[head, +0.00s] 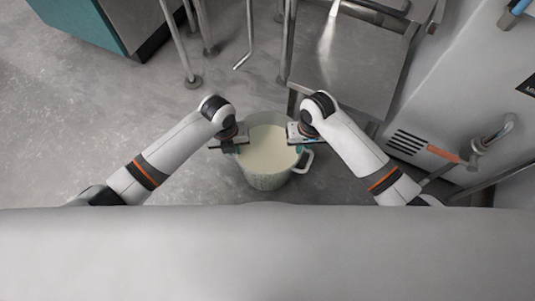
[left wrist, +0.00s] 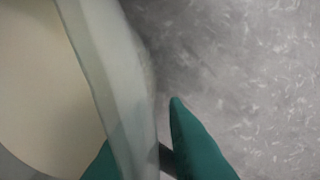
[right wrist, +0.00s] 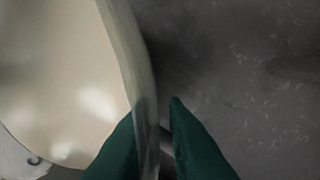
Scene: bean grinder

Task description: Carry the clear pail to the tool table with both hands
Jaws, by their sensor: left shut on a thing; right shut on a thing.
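The clear pail (head: 266,181) holds a pale cream-coloured content and is between my two grippers in the head view. My left gripper (head: 238,147) is shut on the pail's left rim. In the left wrist view its green fingers (left wrist: 155,150) stand on both sides of the clear wall. My right gripper (head: 298,145) is shut on the right rim. In the right wrist view its green fingers (right wrist: 155,145) also straddle the wall (right wrist: 128,50). A handle shows at the pail's lower right. The pail's underside is hidden, so I cannot tell its height above the floor.
A steel table (head: 350,65) with legs stands just ahead and right of the pail. A white machine (head: 445,90) with a vent and tap is at the right. A teal cabinet (head: 85,22) and metal legs are at the far left. Grey floor (head: 80,110) on the left is clear.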

